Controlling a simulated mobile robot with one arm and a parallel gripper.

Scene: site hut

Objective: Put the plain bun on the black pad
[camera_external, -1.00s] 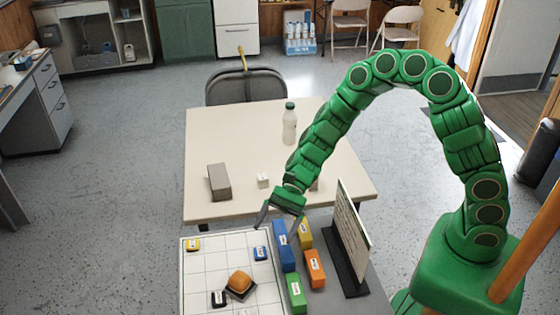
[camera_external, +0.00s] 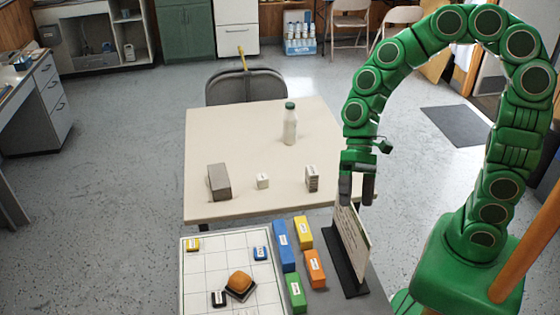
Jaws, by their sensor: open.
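The plain bun (camera_external: 239,281) is a golden-brown rounded bun. It rests on the black pad (camera_external: 240,294), whose dark edges show around it, on the white gridded board (camera_external: 208,258).
Blue (camera_external: 284,246), yellow (camera_external: 303,232), orange (camera_external: 315,268) and green (camera_external: 296,292) blocks stand right of the board. An upright sign (camera_external: 350,242) stands beyond them. The beige table (camera_external: 235,135) behind holds a bottle (camera_external: 290,124) and small boxes. Small labelled pieces sit on the board.

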